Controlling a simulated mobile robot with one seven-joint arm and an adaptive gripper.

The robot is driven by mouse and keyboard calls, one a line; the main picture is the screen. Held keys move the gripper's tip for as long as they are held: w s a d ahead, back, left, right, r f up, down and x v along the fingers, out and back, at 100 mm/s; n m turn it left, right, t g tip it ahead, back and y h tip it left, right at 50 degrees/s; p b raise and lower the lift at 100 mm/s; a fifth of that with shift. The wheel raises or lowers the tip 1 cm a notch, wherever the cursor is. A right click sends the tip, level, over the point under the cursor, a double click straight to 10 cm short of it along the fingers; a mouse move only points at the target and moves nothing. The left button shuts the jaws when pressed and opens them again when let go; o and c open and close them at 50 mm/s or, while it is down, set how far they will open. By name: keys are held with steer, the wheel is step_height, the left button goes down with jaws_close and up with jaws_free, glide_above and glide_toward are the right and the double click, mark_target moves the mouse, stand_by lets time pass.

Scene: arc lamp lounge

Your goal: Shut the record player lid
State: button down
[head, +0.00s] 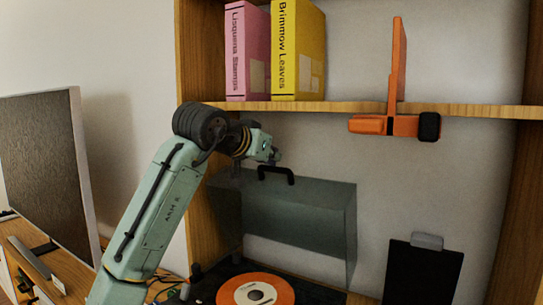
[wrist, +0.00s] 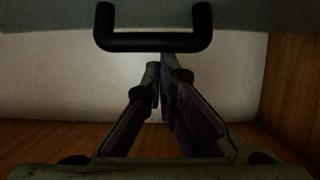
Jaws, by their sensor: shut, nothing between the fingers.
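The record player lid (head: 305,215) is a smoky see-through cover, standing raised above the dark record player base (head: 205,287). An orange record (head: 256,291) lies on the base. A black handle (head: 276,173) sits on the lid's upper front edge; it also shows large at the top of the wrist view (wrist: 153,42). My gripper (head: 274,157) is at the lid's upper left, close to the handle. In the wrist view my gripper's fingers (wrist: 160,75) are together and empty, with the handle just beyond or above them. I cannot tell whether they touch it.
A wooden shelf (head: 460,110) runs above the lid, bearing a pink binder (head: 248,50), a yellow binder (head: 298,50) and an orange clamp-like object (head: 398,60). A black clipboard (head: 422,275) stands right of the lid. A wooden upright (head: 195,60) is close on the left.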

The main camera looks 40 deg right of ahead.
steer(key=s+a+f+t+h+b, duration=0.1)
steer(key=s+a+f+h+b, duration=0.3)
steer(key=a+b, duration=0.5)
steer(key=s+a+f+t+h+b, duration=0.25)
steer(key=a+f+b, duration=0.4)
steer(key=b, duration=0.35)
steer(key=s+a+f+h+b, duration=0.2)
steer(key=a+f+b, duration=0.3)
steer(key=f+b, duration=0.3)
steer(key=s+a+f+t+h+b, duration=0.1)
steer(key=s+a+f+h+b, duration=0.1)
steer(key=a+f+b, duration=0.3)
steer(key=shift+f+h+b, duration=0.55)
steer(key=shift+f+b, duration=1.1)
steer(key=shift+b, duration=0.6)
